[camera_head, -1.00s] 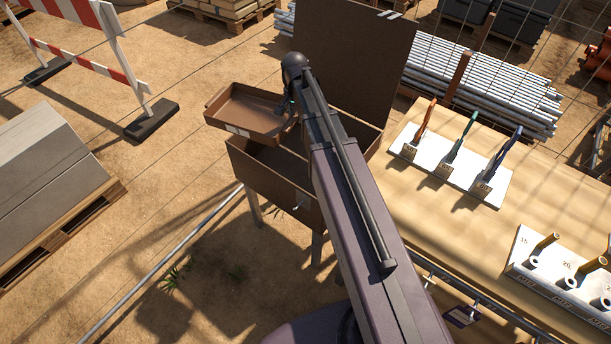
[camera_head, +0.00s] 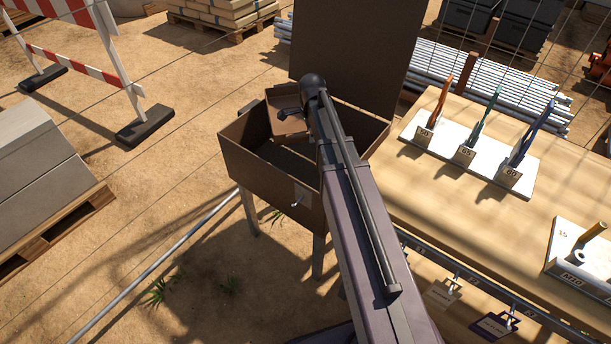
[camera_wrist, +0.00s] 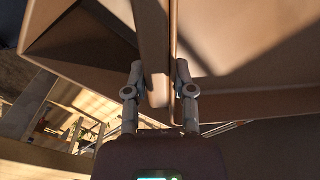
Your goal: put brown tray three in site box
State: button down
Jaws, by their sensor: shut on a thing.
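The brown tray (camera_head: 288,126) is in my gripper (camera_head: 290,113), partly hidden by my arm in the head view. It is at the opening of the brown site box (camera_head: 258,168), toward the back, and looks turned and tilted. I cannot tell whether it touches the box. The box lid (camera_head: 345,50) stands open behind. In the wrist view my gripper (camera_wrist: 160,88) is shut on a brown wall of the tray (camera_wrist: 155,50), with one finger on each side. The number on the tray does not show.
A wooden table (camera_head: 440,190) stands right of the box, with a white holder (camera_head: 465,152) of tagged tools and another white block (camera_head: 585,262). Metal pipes (camera_head: 490,80) lie behind. A striped barrier (camera_head: 75,65) and a pallet (camera_head: 50,225) stand left on sandy ground.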

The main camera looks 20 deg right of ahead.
notch_tip(320, 180, down, 10)
jog(key=b, duration=0.8)
jog(key=shift+d+m+b, duration=0.15)
jog(key=shift+m+b, duration=0.15)
jog(key=shift+b, duration=0.1)
jog(key=shift+f, duration=0.1)
notch_tip(320, 180, down, 6)
jog(key=b, duration=0.6)
jog(key=shift+f, duration=0.15)
